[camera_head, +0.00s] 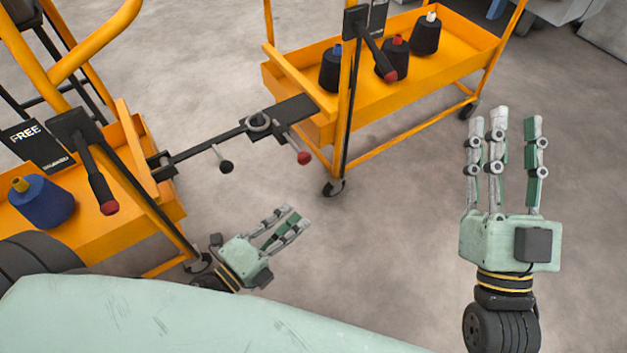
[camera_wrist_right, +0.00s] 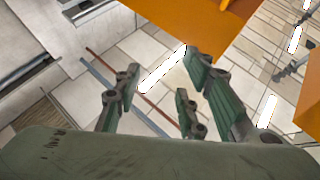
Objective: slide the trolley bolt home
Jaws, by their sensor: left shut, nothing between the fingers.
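Two orange trolleys, a left one (camera_head: 150,235) and a right one (camera_head: 410,115), stand with a black drawbar (camera_head: 208,147) between them. Its ring (camera_head: 258,122) lies over the dark coupling plate (camera_head: 290,108) of the right trolley. A red-tipped handle (camera_head: 303,157) hangs by the plate, and a black knob (camera_head: 226,167) hangs below the drawbar. I cannot tell which is the bolt, or how far it is in. My left gripper (camera_head: 290,222) is shut and empty below the coupling, apart from it.
Red-tipped levers show on the left trolley (camera_head: 100,190) and right trolley (camera_head: 383,62) posts. A blue cone (camera_head: 42,202) sits on the left trolley, and several dark cones stand on the right one. A "FREE" sign (camera_head: 30,140) is at left. Grey floor (camera_head: 400,240) between my grippers is clear.

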